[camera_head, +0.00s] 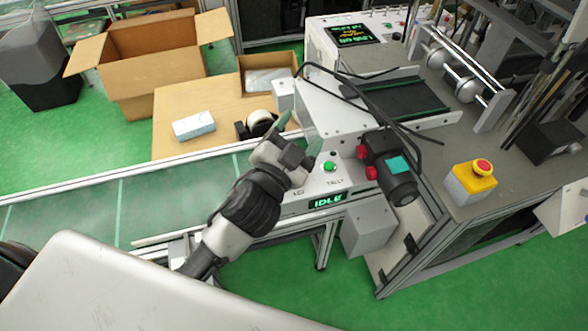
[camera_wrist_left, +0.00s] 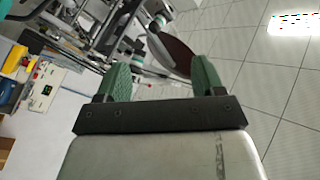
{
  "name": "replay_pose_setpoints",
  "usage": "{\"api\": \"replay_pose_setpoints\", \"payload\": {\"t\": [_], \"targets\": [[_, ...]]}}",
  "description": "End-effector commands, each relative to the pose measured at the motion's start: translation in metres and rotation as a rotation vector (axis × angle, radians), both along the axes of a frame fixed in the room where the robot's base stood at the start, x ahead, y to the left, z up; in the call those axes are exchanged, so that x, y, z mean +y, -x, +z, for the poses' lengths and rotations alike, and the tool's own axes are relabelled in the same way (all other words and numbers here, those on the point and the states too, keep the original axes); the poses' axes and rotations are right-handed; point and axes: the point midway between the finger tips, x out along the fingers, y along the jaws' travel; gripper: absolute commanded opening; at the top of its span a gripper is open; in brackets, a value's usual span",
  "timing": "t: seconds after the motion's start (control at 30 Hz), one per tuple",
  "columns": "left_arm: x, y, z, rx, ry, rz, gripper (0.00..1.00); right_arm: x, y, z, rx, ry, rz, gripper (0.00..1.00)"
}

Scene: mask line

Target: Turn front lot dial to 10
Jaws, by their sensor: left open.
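The white front control panel (camera_head: 312,186) of the machine carries the labels LOT and TALLY, a green button (camera_head: 329,166) and a display (camera_head: 327,201) reading IDLE. I cannot make out the lot dial; my left gripper and wrist cover the panel area above the LOT label. My left gripper (camera_head: 300,133) is open, with its green fingers apart in front of the panel and nothing seen between them. In the left wrist view the two fingers (camera_wrist_left: 163,80) are spread, with tiled surface and machine frames behind. My right gripper is not in view.
A black motor with red knobs (camera_head: 392,172) juts out right of the panel. A yellow box with a red button (camera_head: 473,180) stands on the grey bench. The conveyor (camera_head: 165,196) runs left. An open cardboard box (camera_head: 150,60) and a small white-blue pack (camera_head: 194,126) are behind.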

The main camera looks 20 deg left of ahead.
Motion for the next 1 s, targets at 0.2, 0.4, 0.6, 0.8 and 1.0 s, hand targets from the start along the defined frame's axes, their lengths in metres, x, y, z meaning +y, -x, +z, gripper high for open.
{"api": "replay_pose_setpoints", "payload": {"t": [0.2,0.4,0.6,0.8,1.0], "targets": [[-0.09,0.004,0.065,-0.51,-0.314,-0.395,0.69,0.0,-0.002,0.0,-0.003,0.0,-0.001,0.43],[-0.163,0.036,0.038,-0.832,-0.803,-0.919,0.69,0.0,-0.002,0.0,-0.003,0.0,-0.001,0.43],[-0.145,0.027,-0.047,-0.781,-1.431,-1.441,0.69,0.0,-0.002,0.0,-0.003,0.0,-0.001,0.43],[-0.054,-0.017,-0.087,-0.347,-1.973,-1.761,0.69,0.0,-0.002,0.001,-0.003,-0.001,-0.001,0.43],[0.008,-0.041,-0.081,0.032,-2.207,-1.846,0.69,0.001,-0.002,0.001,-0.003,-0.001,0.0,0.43]]}}
